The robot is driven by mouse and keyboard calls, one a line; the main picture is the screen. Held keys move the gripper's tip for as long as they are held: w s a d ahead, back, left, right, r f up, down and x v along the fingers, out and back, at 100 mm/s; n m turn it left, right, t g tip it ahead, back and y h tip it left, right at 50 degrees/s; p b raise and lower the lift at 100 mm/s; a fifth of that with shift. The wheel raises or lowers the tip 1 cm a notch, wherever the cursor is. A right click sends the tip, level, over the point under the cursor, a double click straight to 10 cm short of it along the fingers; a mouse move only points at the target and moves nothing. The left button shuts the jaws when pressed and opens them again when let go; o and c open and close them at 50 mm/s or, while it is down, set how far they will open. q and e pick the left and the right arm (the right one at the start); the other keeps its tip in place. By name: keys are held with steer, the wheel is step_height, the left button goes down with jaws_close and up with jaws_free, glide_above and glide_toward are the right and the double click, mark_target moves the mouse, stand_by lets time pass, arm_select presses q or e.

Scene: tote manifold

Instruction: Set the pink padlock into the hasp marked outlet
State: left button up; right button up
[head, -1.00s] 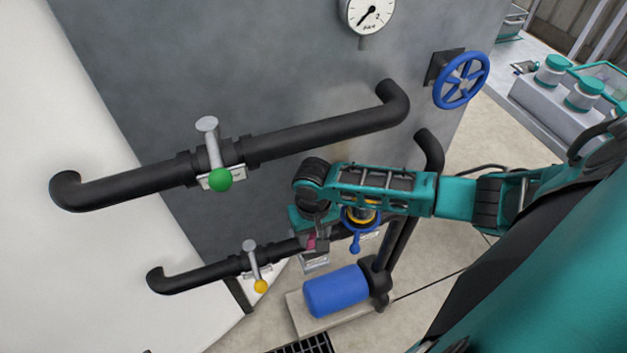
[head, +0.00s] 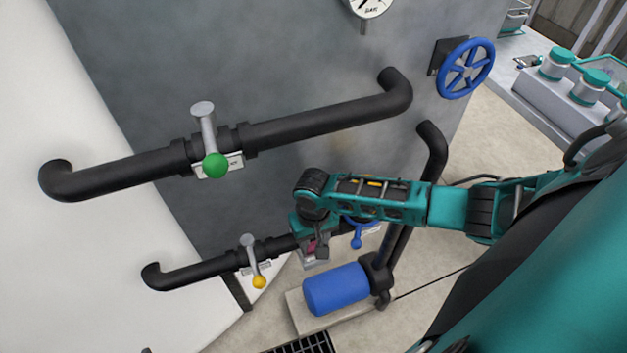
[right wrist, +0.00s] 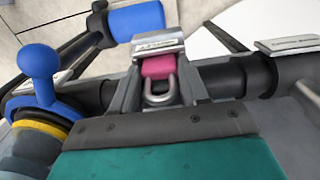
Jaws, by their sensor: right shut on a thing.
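The pink padlock (right wrist: 158,67) is between the grey fingers of my right gripper (right wrist: 160,75), which is shut on it. Its metal shackle (right wrist: 160,92) shows on the near side of the pink body. A grey labelled plate (right wrist: 157,43) is right beyond the padlock; its lettering is too small to read, and I cannot tell whether they touch. In the head view the right gripper (head: 314,254) is low by the lower pipe, with a bit of pink padlock (head: 312,246) showing. The hasp is not clearly visible. My left gripper is out of view.
The black lower pipe (head: 205,268) carries a yellow-tipped valve lever (head: 254,263). A blue lever (right wrist: 40,75) is close at the left in the wrist view. A blue pump motor (head: 336,289) stands below. The upper pipe (head: 320,122) has a green-knobbed valve (head: 213,165).

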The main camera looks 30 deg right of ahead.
steer(key=o, duration=1.2)
step_height(320, 180, up, 13)
steer(key=p, duration=0.3)
steer(key=shift+f, duration=0.1)
